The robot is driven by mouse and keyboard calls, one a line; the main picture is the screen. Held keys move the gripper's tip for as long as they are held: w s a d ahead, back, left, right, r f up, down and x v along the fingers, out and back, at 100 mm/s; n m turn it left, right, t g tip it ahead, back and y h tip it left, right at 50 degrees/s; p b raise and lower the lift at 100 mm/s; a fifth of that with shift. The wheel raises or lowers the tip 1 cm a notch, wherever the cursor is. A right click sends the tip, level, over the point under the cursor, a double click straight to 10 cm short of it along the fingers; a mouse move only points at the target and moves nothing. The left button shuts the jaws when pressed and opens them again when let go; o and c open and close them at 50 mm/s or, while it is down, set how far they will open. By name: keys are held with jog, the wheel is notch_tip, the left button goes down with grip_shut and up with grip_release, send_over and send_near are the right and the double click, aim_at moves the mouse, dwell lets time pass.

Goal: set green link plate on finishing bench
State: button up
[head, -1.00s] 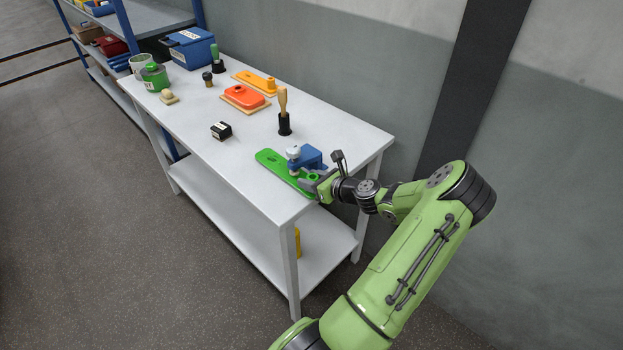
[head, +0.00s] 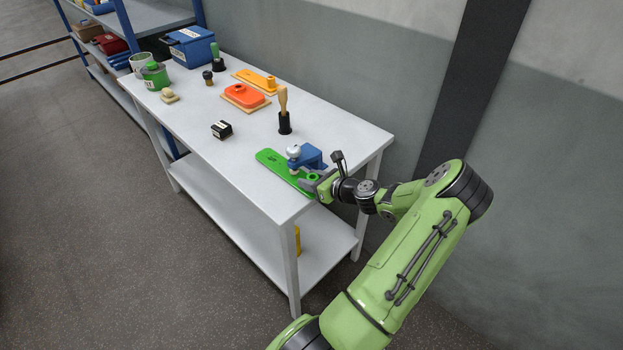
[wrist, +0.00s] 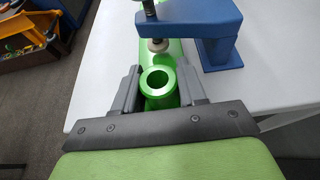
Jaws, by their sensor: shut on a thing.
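The green link plate (head: 271,160) is a long flat green bar at the near right end of the white finishing bench (head: 238,163). It appears to lie flat on or just above the top; I cannot tell which. My gripper (head: 311,180) is shut on the raised round boss at the plate's near end. In the wrist view my gripper (wrist: 159,92) has a finger on each side of this hollow green boss (wrist: 158,84). A blue clamp (head: 309,156) stands beside the plate, and its arm reaches over it. The clamp's round foot (wrist: 158,44) is over the plate in the wrist view.
A black holder with a wooden-handled tool (head: 284,115) stands behind the plate. A small black box (head: 221,130), an orange part on a board (head: 245,97), a yellow-orange plate (head: 254,80), a green can (head: 155,76) and a blue box (head: 190,48) stand farther back.

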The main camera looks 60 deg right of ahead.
jog(key=shift+f, duration=0.15)
jog(key=o, duration=1.3)
jog(key=shift+s, duration=0.1)
jog(key=p+v, duration=0.2)
jog(key=v, duration=1.3)
jog(key=shift+s+p, duration=0.25)
jog(key=shift+p, duration=0.1)
